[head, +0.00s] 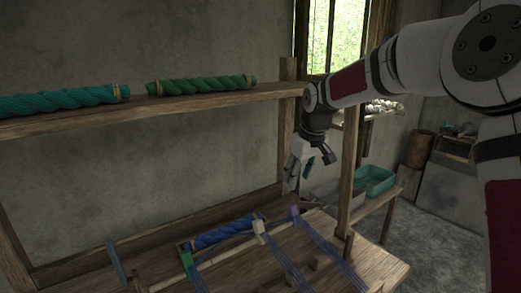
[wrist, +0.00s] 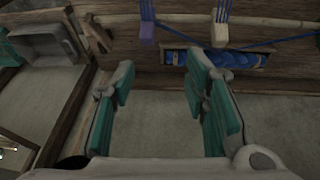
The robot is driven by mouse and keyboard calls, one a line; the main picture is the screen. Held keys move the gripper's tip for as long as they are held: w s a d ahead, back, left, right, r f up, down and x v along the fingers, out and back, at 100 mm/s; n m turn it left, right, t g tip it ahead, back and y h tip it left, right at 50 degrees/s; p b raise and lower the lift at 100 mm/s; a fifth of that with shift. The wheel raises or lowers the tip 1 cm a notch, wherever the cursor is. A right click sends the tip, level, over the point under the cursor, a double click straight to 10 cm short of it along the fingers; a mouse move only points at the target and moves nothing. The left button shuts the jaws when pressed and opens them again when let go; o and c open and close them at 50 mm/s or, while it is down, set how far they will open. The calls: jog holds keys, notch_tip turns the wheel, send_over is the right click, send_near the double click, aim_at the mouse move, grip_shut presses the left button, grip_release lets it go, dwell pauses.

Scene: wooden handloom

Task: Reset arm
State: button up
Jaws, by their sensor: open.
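My gripper (head: 308,160) hangs from my arm at the right of the loom, between the upper shelf and the loom's lower wooden bed, in the head view. In the wrist view my gripper (wrist: 163,92) has its two green-padded fingers well apart with nothing between them. It is open and empty. The wooden loom (head: 235,277) stands below it, with a blue twisted yarn bundle (head: 222,232) in a slot; the bundle also shows in the wrist view (wrist: 205,58).
A wooden shelf (head: 215,100) holds a teal yarn roll (head: 65,99) and a green yarn roll (head: 200,84). An upright post (head: 351,165) stands close right of my gripper. A teal tray (head: 374,181) sits on a side bench. Floor at the right is clear.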

jog(key=s+d+r+m+h+p, duration=0.1)
jog(key=s+d+r+m, duration=0.15)
jog(key=s, duration=0.85)
jog(key=s+d+r+m, duration=0.1)
jog(key=s+d+r, duration=0.15)
jog(key=s, duration=0.85)
jog(key=s+d+r+m+h+p, duration=0.1)
jog(key=s+r, duration=0.3)
jog(key=s, duration=0.6)
jog(key=s+d+f+m, duration=0.1)
jog(key=s+f+m, duration=0.1)
jog(key=s, duration=0.8)
jog(key=shift+s+f+t+y, duration=0.3)
jog(key=shift+s+f+y, duration=0.1)
jog(key=shift+f, duration=0.45)
